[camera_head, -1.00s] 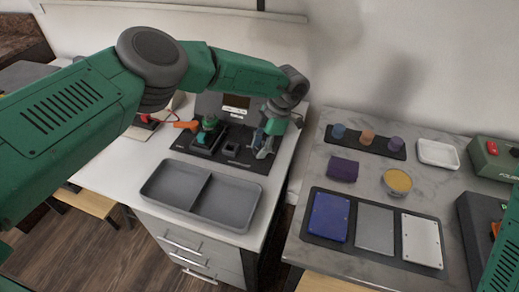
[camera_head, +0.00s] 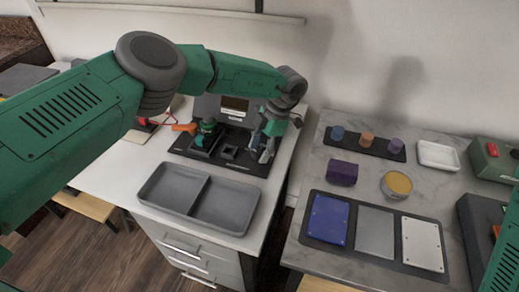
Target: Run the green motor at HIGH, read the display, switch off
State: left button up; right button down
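The green motor (camera_head: 208,127) stands on a black test board (camera_head: 222,167) on the white bench. An orange part (camera_head: 184,127) sits just left of it. The display (camera_head: 235,104) is on a grey unit behind the board, partly under my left arm; its reading is too small to make out. My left gripper (camera_head: 262,150) points down over the right end of the board, to the right of the motor and apart from it. It hides what lies under it, and its finger gap is unclear. Part of my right arm shows at the right edge; its gripper is out of view.
An empty grey two-part tray (camera_head: 207,183) lies in front of the board. On the right marble table are a purple block (camera_head: 343,173), a yellow-topped tin (camera_head: 396,184), a white dish (camera_head: 438,155), a rack (camera_head: 352,146) with coloured pegs, and blue, grey and white plates (camera_head: 329,219).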

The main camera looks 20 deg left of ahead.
pick_arm(q)
jog(key=v, duration=1.2)
jog(key=shift+w, duration=0.15)
